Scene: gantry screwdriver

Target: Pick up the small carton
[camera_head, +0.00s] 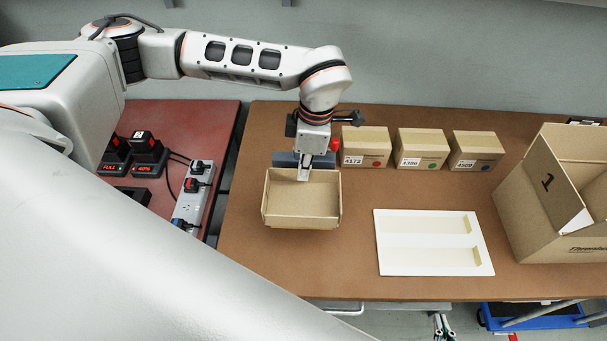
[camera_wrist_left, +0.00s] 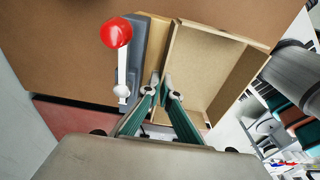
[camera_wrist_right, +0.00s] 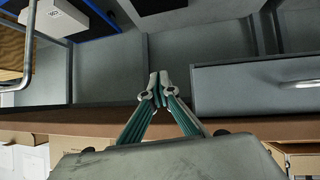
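The small carton (camera_head: 301,205) is an open, shallow brown box on the left part of the brown table. It looks upright and empty; I cannot tell whether its base touches the table. My left gripper (camera_head: 303,176) points down at its back wall. In the left wrist view, the fingertips (camera_wrist_left: 161,80) are close together, with the thin wall of the carton (camera_wrist_left: 205,65) between them. My right gripper (camera_wrist_right: 159,78) shows only in its own wrist view, with its fingertips together and nothing between them.
A grey fixture (camera_head: 285,159) with a red-knobbed lever (camera_wrist_left: 117,33) stands right behind the carton. Labelled boxes (camera_head: 365,147) line the table's back. A white board (camera_head: 430,240) lies to the right, and a large open box (camera_head: 550,205) stands at far right.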

